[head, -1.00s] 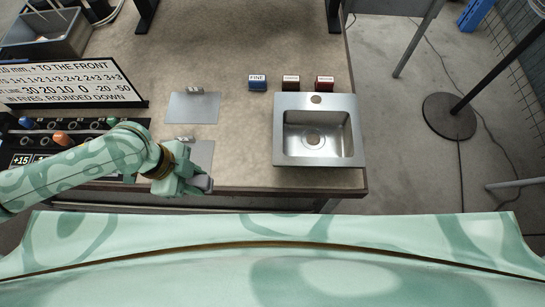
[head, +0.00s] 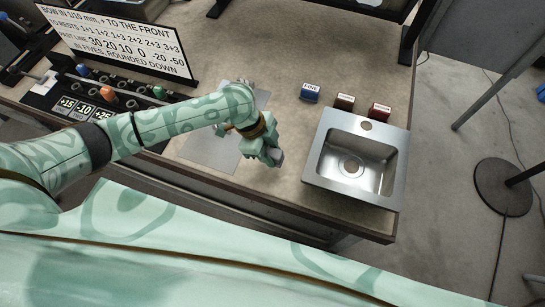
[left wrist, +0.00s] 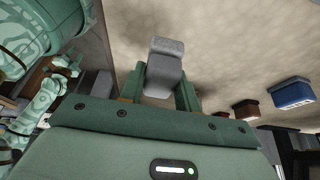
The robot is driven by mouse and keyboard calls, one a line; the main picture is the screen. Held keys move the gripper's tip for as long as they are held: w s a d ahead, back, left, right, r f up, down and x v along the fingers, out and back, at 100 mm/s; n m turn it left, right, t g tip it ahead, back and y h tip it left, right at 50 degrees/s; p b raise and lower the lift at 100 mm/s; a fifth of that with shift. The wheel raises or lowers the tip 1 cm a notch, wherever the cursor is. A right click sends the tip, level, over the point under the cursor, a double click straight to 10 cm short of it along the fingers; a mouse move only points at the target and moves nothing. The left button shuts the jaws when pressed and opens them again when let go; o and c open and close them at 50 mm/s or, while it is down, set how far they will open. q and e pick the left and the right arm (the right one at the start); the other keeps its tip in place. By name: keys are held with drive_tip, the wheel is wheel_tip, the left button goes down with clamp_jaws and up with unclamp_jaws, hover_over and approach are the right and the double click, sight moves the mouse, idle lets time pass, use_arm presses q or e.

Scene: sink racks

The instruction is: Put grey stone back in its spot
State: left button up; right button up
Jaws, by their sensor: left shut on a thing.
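The grey stone (left wrist: 165,68) is a small block between the fingers of my left gripper (left wrist: 160,92) in the left wrist view, with its far end sticking out beyond them. In the head view my left gripper (head: 266,150) is shut on the stone (head: 277,157), above the bench between a grey plate and the sink. A small green gripper (left wrist: 65,66), apparently my right one, shows at the left of the wrist view; its jaws are unclear.
The blue FINE block (head: 310,92), a brown block (head: 344,101) and a red block (head: 379,110) stand behind the sink (head: 313,160). A grey plate (head: 208,152) lies left of my left gripper. A sign (head: 115,45) stands behind a slotted rack.

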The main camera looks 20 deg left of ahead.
sight(272, 157)
use_arm(q)
wheel_tip(272, 157, down, 4)
drive_tip(key=shift+w+d+r+b, duration=0.1)
drive_tip(key=shift+w+r+b, duration=0.05)
drive_tip(key=shift+b, duration=0.7)
drive_tip(key=shift+r, duration=0.1)
drive_tip(key=o, duration=0.9)
drive_tip(key=shift+r+p, duration=0.3)
drive_tip(key=shift+r, duration=0.1)
drive_tip(key=p+v, duration=0.3)
drive_tip(key=v, duration=0.8)
drive_tip(key=shift+a+r, duration=0.15)
drive_tip(key=shift+a, duration=0.05)
